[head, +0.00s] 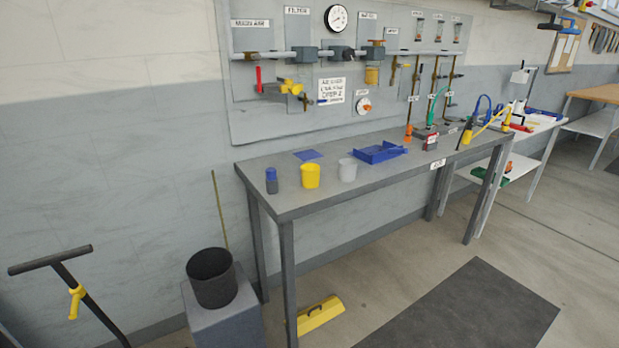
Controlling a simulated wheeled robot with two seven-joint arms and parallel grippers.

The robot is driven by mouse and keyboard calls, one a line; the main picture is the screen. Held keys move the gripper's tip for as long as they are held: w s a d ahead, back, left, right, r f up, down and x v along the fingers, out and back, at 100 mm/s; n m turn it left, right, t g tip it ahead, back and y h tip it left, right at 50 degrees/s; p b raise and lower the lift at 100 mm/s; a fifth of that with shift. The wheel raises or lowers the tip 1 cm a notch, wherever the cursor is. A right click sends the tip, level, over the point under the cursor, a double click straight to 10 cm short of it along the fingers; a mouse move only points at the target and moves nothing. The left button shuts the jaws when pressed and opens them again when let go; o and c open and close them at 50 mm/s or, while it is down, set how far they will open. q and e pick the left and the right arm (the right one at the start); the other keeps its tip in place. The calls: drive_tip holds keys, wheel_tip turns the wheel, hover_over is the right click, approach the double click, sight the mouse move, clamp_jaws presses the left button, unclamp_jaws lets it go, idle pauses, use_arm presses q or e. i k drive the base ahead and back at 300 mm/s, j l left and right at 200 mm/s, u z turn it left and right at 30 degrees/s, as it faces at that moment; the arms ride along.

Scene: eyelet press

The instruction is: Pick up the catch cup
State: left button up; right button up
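Two cups stand upright on the grey workbench (330,192), near its left end. One is a yellow cup (310,177); the other is a pale translucent cup (347,170) just right of it, a small gap apart. No readable label shows on either, so I cannot tell which one is the catch cup. A small dark bottle with a blue cap (271,181) stands left of the yellow cup. Neither of my grippers is in view.
A blue tray (380,153) and a flat blue sheet (308,155) lie behind the cups. A black bin (211,278) on a grey block stands left of the bench. A panel with valves and a gauge (337,19) hangs behind. Floor in front holds a dark mat (465,310).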

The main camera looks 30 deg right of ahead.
sight(311, 172)
drive_tip(key=i+l+z, duration=0.2)
drive_tip(key=i+l, duration=0.2)
drive_tip(key=i+l+z, duration=0.45)
drive_tip(key=i, duration=0.4)
